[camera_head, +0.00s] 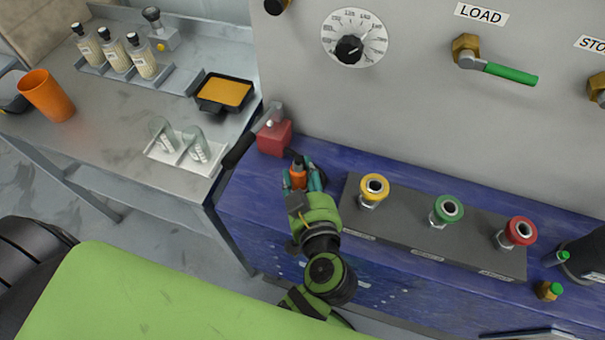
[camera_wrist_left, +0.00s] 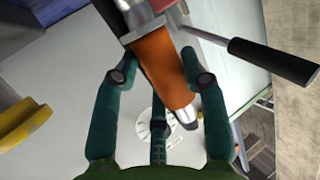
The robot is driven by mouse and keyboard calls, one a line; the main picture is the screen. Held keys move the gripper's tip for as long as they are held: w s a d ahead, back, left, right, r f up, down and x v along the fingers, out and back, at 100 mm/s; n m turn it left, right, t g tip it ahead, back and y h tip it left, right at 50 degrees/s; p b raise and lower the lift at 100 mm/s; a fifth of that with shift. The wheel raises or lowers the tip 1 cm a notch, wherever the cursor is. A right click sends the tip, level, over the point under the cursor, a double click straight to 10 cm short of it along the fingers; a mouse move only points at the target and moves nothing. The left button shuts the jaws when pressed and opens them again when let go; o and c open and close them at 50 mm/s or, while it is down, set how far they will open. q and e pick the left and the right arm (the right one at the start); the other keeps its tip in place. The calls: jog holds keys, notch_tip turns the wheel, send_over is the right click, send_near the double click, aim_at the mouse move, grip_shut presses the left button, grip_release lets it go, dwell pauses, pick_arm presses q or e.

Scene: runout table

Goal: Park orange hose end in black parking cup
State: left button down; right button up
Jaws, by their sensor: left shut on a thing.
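My left gripper (camera_head: 298,178) is shut on the orange hose end (camera_head: 298,173), above the blue bench top beside a red block. In the left wrist view the orange hose end (camera_wrist_left: 162,72) lies tilted between the teal fingers (camera_wrist_left: 160,95), with a silvery tip at its lower end. A dark thing shows just right of the fingers in the head view, mostly hidden. A black round body (camera_head: 585,258) is cut by the right edge; I cannot tell which of these, if either, is the parking cup. My right gripper is not in view.
The red block (camera_head: 274,138) has a lever with a black handle (camera_head: 238,150). Yellow (camera_head: 374,187), green (camera_head: 447,208) and red (camera_head: 518,231) ringed ports stand on a dark strip right of the gripper. A grey panel rises behind. The steel table at left holds an orange cup (camera_head: 47,95).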

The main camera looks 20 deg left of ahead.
aim_at(305, 190)
pick_arm(q)
jog(key=shift+s+d+f+b, duration=0.1)
jog(key=shift+d+f+b, duration=0.05)
jog(key=shift+f+b, duration=0.85)
jog(key=shift+s+d+f+b, duration=0.1)
jog(key=shift+f+b, duration=0.75)
jog(key=shift+f, duration=0.1)
jog(key=c, duration=0.6)
grip_release()
